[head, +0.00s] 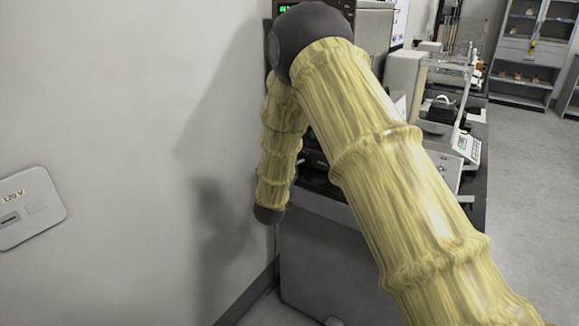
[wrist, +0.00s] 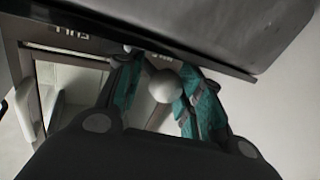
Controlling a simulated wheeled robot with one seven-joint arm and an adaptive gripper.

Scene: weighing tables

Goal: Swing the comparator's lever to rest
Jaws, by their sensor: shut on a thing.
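In the wrist view, my gripper (wrist: 160,72) has its two teal-padded fingers on either side of a pale round knob (wrist: 165,86). It is shut on this knob, which appears to be the end of the comparator's lever. The lever's rod is mostly hidden by the fingers and the knob. A panel with pale markings (wrist: 68,32) lies beyond the fingers at the upper left; it appears to be part of the comparator. In the head view my yellow-sleeved arm hides the gripper and the lever, so the lever's angle cannot be told.
In the head view a white wall with a socket plate (head: 28,208) stands close on the left. A dark-topped bench (head: 330,235) with instruments, including a balance (head: 466,147), runs behind my arm. Open floor (head: 530,190) lies to the right, with shelves (head: 528,50) at the back.

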